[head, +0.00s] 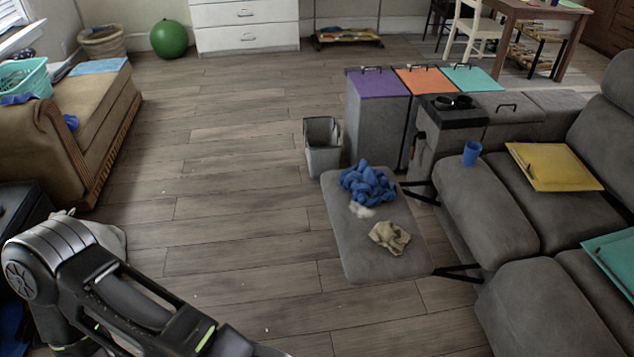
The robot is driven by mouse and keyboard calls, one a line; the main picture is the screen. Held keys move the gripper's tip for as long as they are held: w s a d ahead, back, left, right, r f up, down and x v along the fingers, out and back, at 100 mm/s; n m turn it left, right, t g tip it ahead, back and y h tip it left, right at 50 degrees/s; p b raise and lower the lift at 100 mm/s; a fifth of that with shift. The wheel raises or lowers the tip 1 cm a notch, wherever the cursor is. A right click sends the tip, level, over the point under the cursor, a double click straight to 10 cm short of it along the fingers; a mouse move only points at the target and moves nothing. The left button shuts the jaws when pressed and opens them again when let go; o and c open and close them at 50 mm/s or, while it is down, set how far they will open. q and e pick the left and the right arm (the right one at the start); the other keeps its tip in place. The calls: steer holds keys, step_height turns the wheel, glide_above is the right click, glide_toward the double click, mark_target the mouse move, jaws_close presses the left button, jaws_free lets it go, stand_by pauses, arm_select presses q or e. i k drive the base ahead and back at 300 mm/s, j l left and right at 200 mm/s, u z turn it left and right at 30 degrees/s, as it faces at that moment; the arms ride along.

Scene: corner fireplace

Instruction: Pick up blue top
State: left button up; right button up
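Several blue things could be the blue top, and I cannot tell which is. A crumpled, knotted blue bundle (367,185) lies on the grey footrest (350,255), beside a small white piece and a beige cloth (389,237). Another blue cloth (15,99) lies by the teal basket (24,78). A dark blue patch shows at the lower left edge. My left arm reaches in at the lower left, but its gripper is out of frame. My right gripper is not seen.
A grey bin (322,147) stands behind the footrest. A green ball (168,38) lies at the back. The wooden floor (220,180) in the middle is clear.

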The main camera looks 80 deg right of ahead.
mark_target(367, 185)
steer(key=z, duration=3.25)
steer(key=i+l+z, duration=0.15)
steer(key=i+l, duration=0.15)
steer(key=i, duration=0.15)
steer(key=i+l+z, duration=0.1)
steer(key=i+l, duration=0.2)
steer(key=i, duration=0.15)
steer(key=i+l+z, duration=0.15)
steer(key=i, duration=0.3)
steer(key=i+l+z, duration=0.15)
steer(key=i, duration=0.35)
steer(key=i+j, duration=0.35)
